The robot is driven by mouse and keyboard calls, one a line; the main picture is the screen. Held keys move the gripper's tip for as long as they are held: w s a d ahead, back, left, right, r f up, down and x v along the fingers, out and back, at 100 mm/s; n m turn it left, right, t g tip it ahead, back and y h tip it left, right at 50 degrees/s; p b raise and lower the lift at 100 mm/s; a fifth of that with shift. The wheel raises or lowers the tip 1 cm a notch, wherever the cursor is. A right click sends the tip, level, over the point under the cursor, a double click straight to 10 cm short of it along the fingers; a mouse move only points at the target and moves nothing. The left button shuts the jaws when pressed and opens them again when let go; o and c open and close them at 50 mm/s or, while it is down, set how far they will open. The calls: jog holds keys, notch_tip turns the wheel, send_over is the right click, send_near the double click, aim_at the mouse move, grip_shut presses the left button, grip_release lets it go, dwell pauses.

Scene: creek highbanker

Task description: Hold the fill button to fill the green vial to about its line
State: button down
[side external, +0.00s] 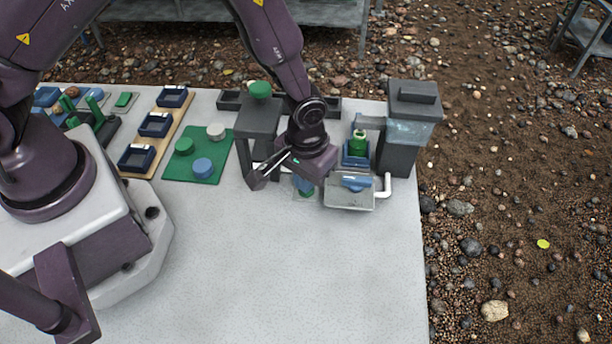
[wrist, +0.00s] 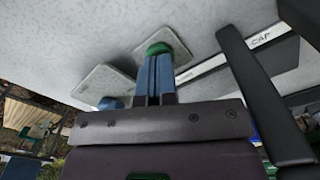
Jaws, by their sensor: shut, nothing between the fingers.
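The green vial (side external: 358,143) stands upright in a blue holder (side external: 355,158) beneath the spout of the dark dispenser (side external: 398,145). Its line and fill level are too small to make out. My gripper (side external: 304,187) is shut and empty, pointing down left of the holder. In the wrist view its blue fingertips (wrist: 153,62) are at a green button (wrist: 158,47) on a small grey plate (wrist: 178,45). They overlap the button in the picture; I cannot tell whether it is pressed. A second grey plate with a blue button (wrist: 110,102) lies beside it.
A grey box with a blue top (side external: 352,190) and a white pipe (side external: 386,186) stands right of my gripper. A dark stand with a green knob (side external: 260,90) is close on the left. A green mat (side external: 207,172) with round pieces lies farther left. The front table is clear.

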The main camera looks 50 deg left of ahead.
jog(key=shift+f, duration=0.45)
dwell(0.4)
dwell(0.6)
jog(key=shift+r, duration=1.15)
notch_tip(320, 180, up, 7)
jog(key=shift+f, duration=4.2)
jog(key=shift+f, duration=0.45)
dwell(0.4)
